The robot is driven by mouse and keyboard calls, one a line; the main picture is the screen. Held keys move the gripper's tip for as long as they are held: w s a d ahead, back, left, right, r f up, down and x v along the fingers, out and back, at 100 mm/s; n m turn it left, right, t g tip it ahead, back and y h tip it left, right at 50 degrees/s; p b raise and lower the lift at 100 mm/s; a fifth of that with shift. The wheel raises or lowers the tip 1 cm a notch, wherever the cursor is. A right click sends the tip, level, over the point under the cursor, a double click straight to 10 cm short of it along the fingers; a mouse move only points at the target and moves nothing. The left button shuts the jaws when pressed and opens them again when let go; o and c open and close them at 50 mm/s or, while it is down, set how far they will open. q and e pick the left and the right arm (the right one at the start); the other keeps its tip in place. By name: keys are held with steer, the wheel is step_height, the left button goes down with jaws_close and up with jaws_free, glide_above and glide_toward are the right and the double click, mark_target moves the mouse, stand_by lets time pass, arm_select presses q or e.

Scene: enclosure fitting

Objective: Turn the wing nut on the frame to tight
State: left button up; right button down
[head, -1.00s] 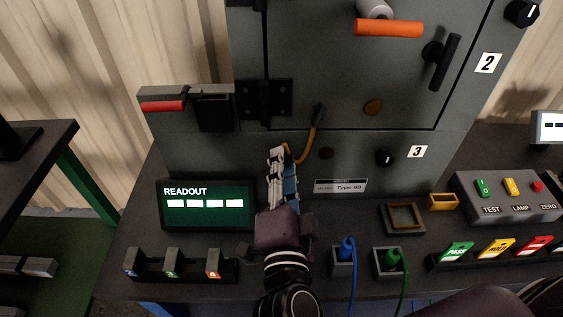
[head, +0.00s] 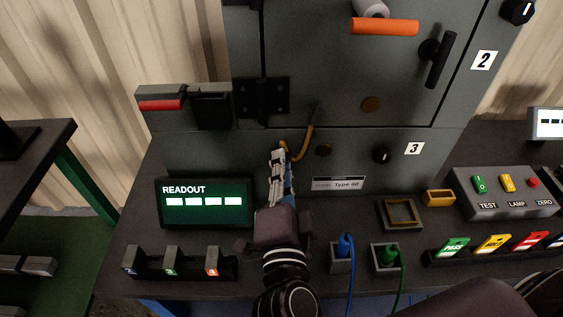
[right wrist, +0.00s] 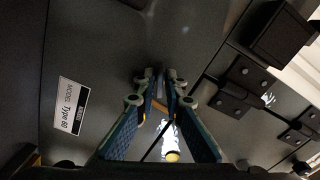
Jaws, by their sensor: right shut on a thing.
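My right gripper (head: 279,156) reaches up to the lower front of the grey enclosure frame (head: 225,155). Its fingers are shut at the lower end of an orange-brown strap (head: 308,138). The wing nut sits between the fingertips and is almost wholly hidden by them, so its angle cannot be told. In the right wrist view the two blue-padded fingers (right wrist: 160,82) close together against the grey panel, with a bit of the orange-brown strap (right wrist: 157,105) showing between them. My left gripper is not in view.
A readout box (head: 205,203) stands close left of my right gripper. Blue (head: 343,246) and green (head: 389,255) plugs with cables stand in sockets to the right of my wrist. A block of three switches (head: 172,262) is at the front left. The door handle (head: 438,60) is well above.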

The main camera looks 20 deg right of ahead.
arm_select(q)
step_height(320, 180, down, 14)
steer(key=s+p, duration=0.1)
steer(key=p, duration=0.3)
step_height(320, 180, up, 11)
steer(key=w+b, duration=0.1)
steer(key=b, duration=0.2)
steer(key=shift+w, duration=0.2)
arm_select(e)
steer(key=shift+f+m, duration=0.1)
steer(key=shift+m, duration=11)
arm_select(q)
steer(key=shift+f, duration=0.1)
arm_select(e)
steer(key=c, duration=2)
jaws_free()
